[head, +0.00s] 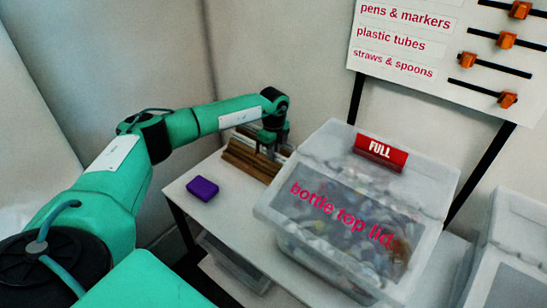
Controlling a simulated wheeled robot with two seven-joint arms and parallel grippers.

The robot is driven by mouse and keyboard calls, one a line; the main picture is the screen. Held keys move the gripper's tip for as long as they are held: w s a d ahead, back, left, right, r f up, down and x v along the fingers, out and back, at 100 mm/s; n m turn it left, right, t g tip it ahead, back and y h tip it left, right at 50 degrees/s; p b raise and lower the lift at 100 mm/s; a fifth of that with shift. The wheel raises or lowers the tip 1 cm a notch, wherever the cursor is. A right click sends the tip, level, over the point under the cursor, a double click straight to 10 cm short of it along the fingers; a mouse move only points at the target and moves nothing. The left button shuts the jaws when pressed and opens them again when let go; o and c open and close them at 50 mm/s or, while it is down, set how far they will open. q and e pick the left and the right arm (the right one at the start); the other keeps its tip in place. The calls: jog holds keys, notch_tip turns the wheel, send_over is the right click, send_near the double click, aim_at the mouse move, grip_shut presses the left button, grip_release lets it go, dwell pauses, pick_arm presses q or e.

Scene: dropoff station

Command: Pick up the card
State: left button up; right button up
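The card is hard to tell apart at this size; a brown holder (243,161) with pale, thin edges stands at the back of the white table, and the card may be among them. My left gripper (272,150) points down at the right part of this holder. Its fingers are small and dark, and I cannot tell whether they are apart or closed on something. A red "FULL" sign (380,152) stands on top of the clear bin. My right gripper is not in view.
A clear bin (290,232) labelled "bottle top lid.." fills the table's right part. A purple block (202,188) lies on the white table (215,211) at the left. A sign board (400,55) with orange sliders stands behind. Another clear bin (515,240) is at far right.

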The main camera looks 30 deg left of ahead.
pick_arm(q)
jog(key=shift+c, duration=0.3)
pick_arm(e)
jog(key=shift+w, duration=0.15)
pick_arm(q)
grip_shut()
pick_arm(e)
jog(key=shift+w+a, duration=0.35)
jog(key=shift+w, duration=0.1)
pick_arm(q)
jog(key=shift+r, duration=0.15)
